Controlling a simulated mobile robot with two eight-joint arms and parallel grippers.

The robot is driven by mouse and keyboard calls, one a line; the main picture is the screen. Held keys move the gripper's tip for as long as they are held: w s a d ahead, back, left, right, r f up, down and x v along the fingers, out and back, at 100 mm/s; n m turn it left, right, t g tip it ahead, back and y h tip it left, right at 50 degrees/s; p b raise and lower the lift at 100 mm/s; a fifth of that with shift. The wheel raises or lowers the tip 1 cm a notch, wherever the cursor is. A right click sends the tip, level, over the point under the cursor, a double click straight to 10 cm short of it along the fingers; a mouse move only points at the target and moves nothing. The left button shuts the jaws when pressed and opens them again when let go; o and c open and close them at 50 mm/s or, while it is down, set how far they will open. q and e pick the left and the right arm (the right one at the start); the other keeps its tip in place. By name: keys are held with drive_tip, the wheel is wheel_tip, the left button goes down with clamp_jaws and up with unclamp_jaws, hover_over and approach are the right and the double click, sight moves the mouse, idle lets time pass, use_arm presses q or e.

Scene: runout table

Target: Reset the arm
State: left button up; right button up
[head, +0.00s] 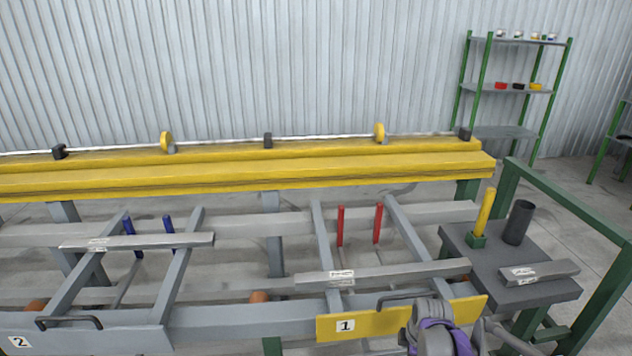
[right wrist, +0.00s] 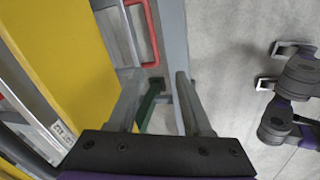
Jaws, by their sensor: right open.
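My right gripper (right wrist: 158,88) is open in the right wrist view, its two fingers apart with nothing between them. A yellow panel (right wrist: 62,62) lies to the left of the fingers, and a grey rail (right wrist: 172,35) runs beyond them. A red handle (right wrist: 148,40) shows past the left finger. In the head view my grey and purple right arm (head: 438,335) is at the bottom edge, in front of the yellow plate marked 1 (head: 365,318). Its fingertips cannot be made out there. My left gripper cannot be identified in either view.
The runout table's yellow beam (head: 240,176) spans the back. Labelled bars (head: 140,242) (head: 385,274) lie across its frame, near blue and red posts. A side stand (head: 525,290) at right holds a yellow post, a black cylinder (head: 518,222) and a labelled bar. A green rail (head: 575,205) borders it.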

drive_tip(key=s+a+r+m+t, duration=0.1)
drive_tip(key=s+a+r+m, duration=0.25)
drive_tip(key=s, duration=0.45)
drive_tip(key=s+a+r+m, duration=0.2)
drive_tip(key=s+r+m, duration=0.3)
drive_tip(key=s, duration=0.3)
drive_tip(key=s+a+f+m, duration=0.2)
drive_tip(key=s+m, duration=0.5)
drive_tip(key=s, duration=0.6)
use_arm(q)
wheel_tip(320, 180, up, 24)
drive_tip(key=w+t+p, duration=0.1)
drive_tip(key=p, duration=1.9)
drive_tip(key=shift+w+p, duration=0.15)
drive_tip(key=shift+p, duration=0.2)
use_arm(e)
wheel_tip(320, 180, up, 24)
drive_tip(key=w+t, duration=0.1)
drive_tip(key=w, duration=0.1)
drive_tip(key=shift+d+t, duration=0.2)
drive_tip(key=shift+t, duration=0.2)
use_arm(q)
drive_tip(key=shift+f, duration=0.1)
use_arm(e)
drive_tip(key=shift+r, duration=0.1)
